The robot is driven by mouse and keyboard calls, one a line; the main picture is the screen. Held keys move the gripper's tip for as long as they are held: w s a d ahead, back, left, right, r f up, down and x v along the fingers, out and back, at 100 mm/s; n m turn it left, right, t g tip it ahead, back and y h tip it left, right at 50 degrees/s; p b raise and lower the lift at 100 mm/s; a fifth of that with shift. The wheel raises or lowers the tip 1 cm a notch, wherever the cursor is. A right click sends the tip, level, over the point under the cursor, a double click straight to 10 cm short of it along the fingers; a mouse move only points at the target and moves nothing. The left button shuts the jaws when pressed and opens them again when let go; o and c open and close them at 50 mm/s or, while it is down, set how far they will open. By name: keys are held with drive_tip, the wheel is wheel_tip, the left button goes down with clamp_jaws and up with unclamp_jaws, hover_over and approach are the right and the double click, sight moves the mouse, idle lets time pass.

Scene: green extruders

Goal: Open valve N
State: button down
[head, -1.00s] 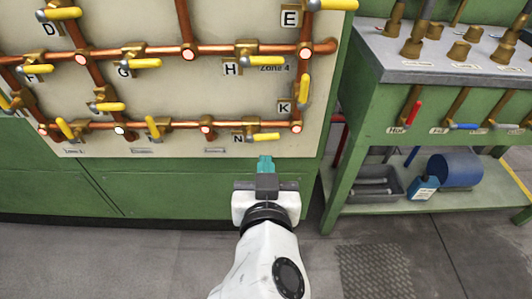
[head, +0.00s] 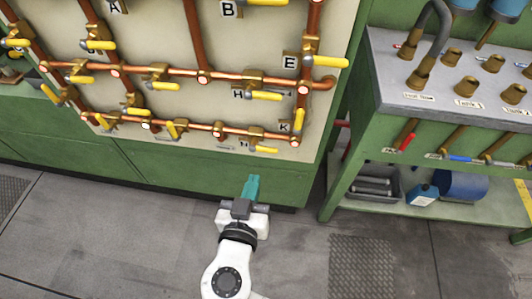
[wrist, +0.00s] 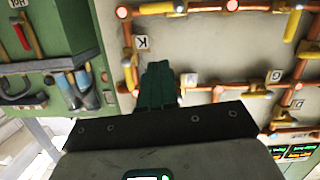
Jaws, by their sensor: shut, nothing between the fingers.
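Valve N has a yellow lever (head: 263,150) at the lower right of the panel, below the bottom copper pipe. The lever lies roughly sideways, and its small label (head: 244,144) is on its left. My gripper (head: 252,180) has teal fingers that are shut and empty. In the head view it shows below the lever, with a visible gap between them. In the wrist view the fingers (wrist: 157,72) point at the panel, which appears upside down. A yellow lever (wrist: 156,8) at the top edge there may be valve N, but its label is not readable.
Valve K's upright yellow lever (head: 299,120) is close, above and right of valve N. Valve H's lever (head: 265,96) is above. A green bench (head: 345,185) stands to the right, with a gap before it. The grey floor (head: 130,235) in front is clear.

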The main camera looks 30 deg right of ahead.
drive_tip(key=p, duration=0.2)
approach(265, 150)
wheel_tip(265, 150, up, 4)
drive_tip(key=w+d, duration=0.2)
drive_tip(key=w, duration=0.1)
drive_tip(key=shift+w+d+f, duration=0.35)
drive_tip(key=shift+d+f, duration=0.1)
drive_tip(key=shift+f, duration=0.25)
drive_tip(key=shift+w+d+f, duration=0.35)
drive_tip(key=shift+d+f, duration=0.05)
drive_tip(key=shift+f, duration=0.25)
drive_tip(key=shift+w+d+f, duration=0.35)
drive_tip(key=shift+d+f, duration=0.1)
drive_tip(key=shift+f, duration=0.25)
